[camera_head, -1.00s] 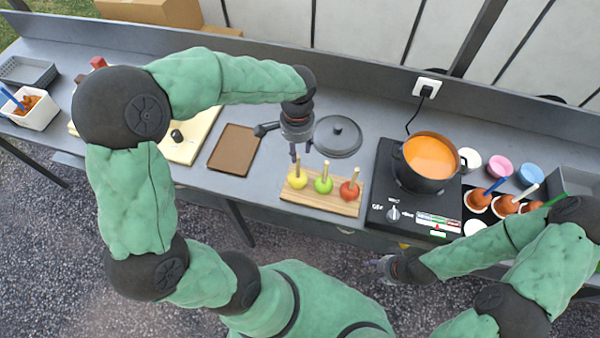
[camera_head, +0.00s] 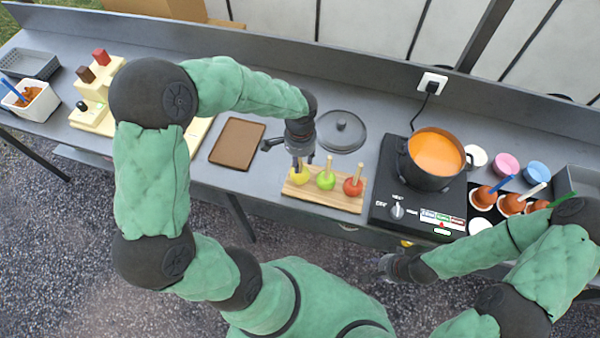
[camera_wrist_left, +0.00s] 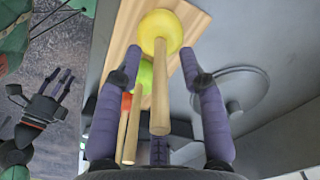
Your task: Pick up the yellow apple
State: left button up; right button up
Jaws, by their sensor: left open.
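The yellow apple (camera_head: 299,176) sits on a wooden board at its left end, with a wooden stick pointing up. My left gripper (camera_head: 299,160) is just above it, pointing down. In the left wrist view, the yellow apple (camera_wrist_left: 160,30) is ahead of the open fingers of my left gripper (camera_wrist_left: 161,68), and its stick lies between them. The fingers do not visibly touch the stick. A green apple (camera_head: 326,180) and a red apple (camera_head: 352,187) stand to its right on the board. My right gripper (camera_head: 388,266) is low in front of the counter; its fingers are too small to judge.
The wooden board (camera_head: 335,201) lies near the counter's front edge. A black hotplate (camera_head: 392,205) with a pot of orange liquid (camera_head: 437,152) is to the right. A dark lid (camera_head: 341,133) lies behind, and a brown tray (camera_head: 237,143) to the left.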

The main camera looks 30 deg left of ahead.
pick_arm(q)
grip_shut()
